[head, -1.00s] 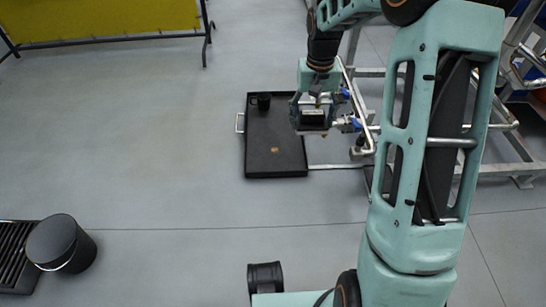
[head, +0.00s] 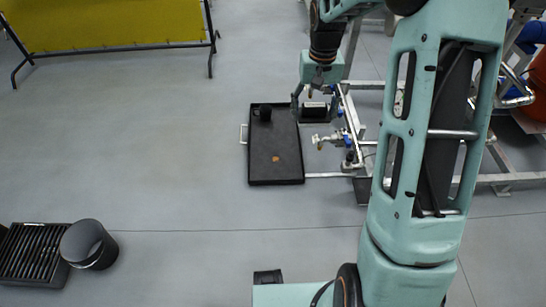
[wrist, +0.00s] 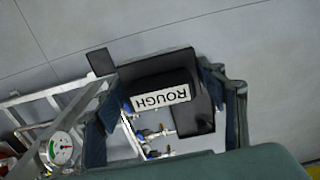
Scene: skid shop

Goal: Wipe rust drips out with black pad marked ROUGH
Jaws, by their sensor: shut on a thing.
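My gripper (head: 313,102) is shut on the black pad (head: 314,113). In the wrist view the pad (wrist: 158,88) sits between the fingers (wrist: 168,84), and its white label reading ROUGH appears upside down. A black shallow tray (head: 290,172) lies on the floor. One rust-brown spot (head: 276,158) shows on its bare floor. In the head view the pad appears at the tray's upper right edge; its height above the tray is hard to tell. In the wrist view the pad hides part of the dark tray behind it.
A black cylinder (head: 264,113) stands in the tray's far end. A metal pipe frame (head: 497,178) with blue-handled valves (head: 348,140) stands right of the tray. A grated black box (head: 33,254) and round black container (head: 88,245) are at lower left. Floor left of the tray is clear.

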